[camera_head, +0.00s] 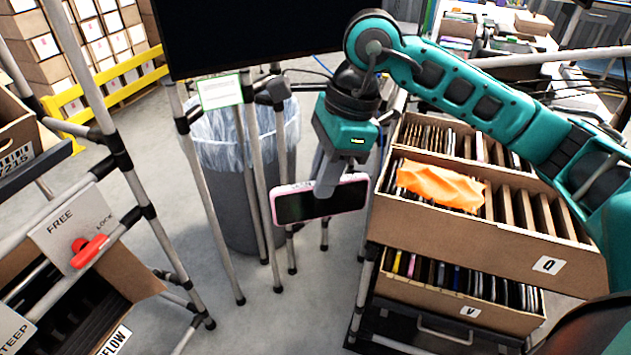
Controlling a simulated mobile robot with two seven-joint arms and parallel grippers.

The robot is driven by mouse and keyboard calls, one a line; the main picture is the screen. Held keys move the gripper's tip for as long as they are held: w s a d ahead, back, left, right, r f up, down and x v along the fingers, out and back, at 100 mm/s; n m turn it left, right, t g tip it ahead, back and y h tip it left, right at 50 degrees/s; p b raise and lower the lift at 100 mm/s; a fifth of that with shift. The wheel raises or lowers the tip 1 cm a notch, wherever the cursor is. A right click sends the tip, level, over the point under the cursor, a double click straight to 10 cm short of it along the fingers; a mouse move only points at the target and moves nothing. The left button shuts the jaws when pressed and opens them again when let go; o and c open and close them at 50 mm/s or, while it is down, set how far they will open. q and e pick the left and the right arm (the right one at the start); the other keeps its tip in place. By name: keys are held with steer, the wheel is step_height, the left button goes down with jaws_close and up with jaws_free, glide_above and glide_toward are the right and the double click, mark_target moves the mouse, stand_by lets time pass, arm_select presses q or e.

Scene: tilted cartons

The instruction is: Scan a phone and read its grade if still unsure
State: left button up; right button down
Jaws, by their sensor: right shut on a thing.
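My right gripper (327,185) is shut on a phone (300,202) with a dark screen and a pink rim. It holds the phone raised in front of the bin, with the screen facing me and its long side nearly level. One finger shows in front of the screen. The screen shows no readable text. A dark monitor (250,35) is at the top, above the phone; its screen is black. My left gripper is not in view.
A lined bin (236,195) stands behind the phone. A rack with a red lever (88,250) is at left.

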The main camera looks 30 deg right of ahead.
steer(key=r+m, duration=0.2)
steer(key=m, duration=0.1)
steer(key=r+m+t+p, duration=0.1)
steer(key=shift+s+d+r+m+h, duration=0.15)
steer(key=shift+s+d+m+h, duration=0.1)
steer(key=shift+d+m+h, duration=0.1)
steer(key=shift+s+d+r+m+t+h+p, duration=0.15)
steer(key=shift+r+m, duration=0.15)
steer(key=shift+m, duration=0.25)
steer(key=shift+w+d+r+m+t+h+p, duration=0.15)
steer(key=shift+r+m, duration=0.1)
steer(key=shift+m, duration=0.25)
steer(key=shift+d+f, duration=0.15)
steer(key=shift+f, duration=0.15)
steer(key=w+d+f+b, duration=0.3)
steer(key=f, duration=0.1)
steer(key=shift+d+f, duration=0.2)
step_height(320, 180, up, 20)
steer(key=p, duration=0.3)
